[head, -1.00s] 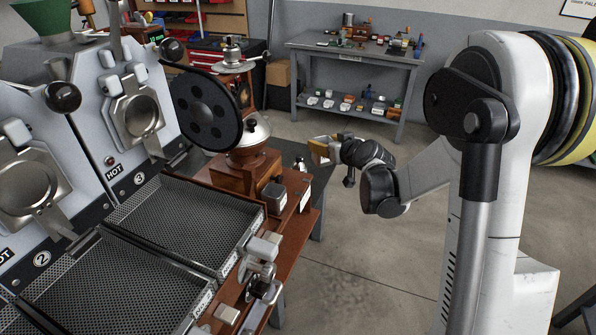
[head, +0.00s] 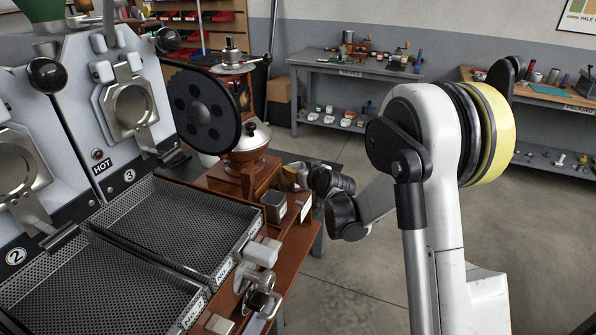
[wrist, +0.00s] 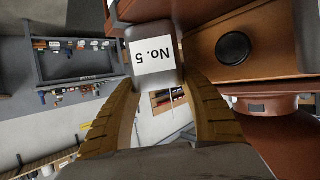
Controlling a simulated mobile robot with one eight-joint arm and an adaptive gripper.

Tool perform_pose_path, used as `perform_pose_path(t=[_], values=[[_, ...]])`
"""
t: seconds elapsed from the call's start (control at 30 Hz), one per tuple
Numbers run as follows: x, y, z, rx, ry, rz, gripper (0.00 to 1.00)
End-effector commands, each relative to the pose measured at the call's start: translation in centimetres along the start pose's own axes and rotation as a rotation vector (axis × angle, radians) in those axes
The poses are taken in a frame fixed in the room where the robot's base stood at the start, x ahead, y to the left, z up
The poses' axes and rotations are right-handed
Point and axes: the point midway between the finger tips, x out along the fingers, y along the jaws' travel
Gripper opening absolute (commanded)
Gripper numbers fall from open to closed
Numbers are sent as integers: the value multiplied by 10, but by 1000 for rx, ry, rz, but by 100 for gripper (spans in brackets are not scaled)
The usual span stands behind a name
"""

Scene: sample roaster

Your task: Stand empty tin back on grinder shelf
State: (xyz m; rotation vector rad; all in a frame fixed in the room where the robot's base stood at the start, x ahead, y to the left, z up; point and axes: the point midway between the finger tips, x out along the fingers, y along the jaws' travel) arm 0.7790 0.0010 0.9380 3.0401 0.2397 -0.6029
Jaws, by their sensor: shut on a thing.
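A grey tin with a white "No. 5" label (wrist: 152,42) sits between the fingertips of my gripper (wrist: 157,82) in the wrist view, its label reading upside down there. My gripper is shut on it. In the head view my gripper (head: 297,177) is beside the base of the wooden grinder (head: 250,170), over the right end of the wooden shelf (head: 238,288); the held tin is hard to make out there. The grinder's wooden body with a round black knob (wrist: 233,48) is close to the right of the tin in the wrist view.
Another dark labelled tin (head: 274,206) stands on the shelf close to my gripper. A perforated tray (head: 185,225) lies to the left, with metal fittings (head: 260,280) in front. A grey workbench (head: 352,72) stands behind.

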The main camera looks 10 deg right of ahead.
Motion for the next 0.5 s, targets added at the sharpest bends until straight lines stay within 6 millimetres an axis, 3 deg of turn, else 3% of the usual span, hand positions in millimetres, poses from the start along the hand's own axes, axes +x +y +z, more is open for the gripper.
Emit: perform_pose_path(t=[0.17, 0.2, 0.23, 0.5], values=[[2, 0, 4, 0, 0, 0, 16], [1, 0, 3, 0, 0, 0, 64], [1, 0, 3, 0, 0, 0, 73], [1, 0, 2, 0, 0, 0, 73]])
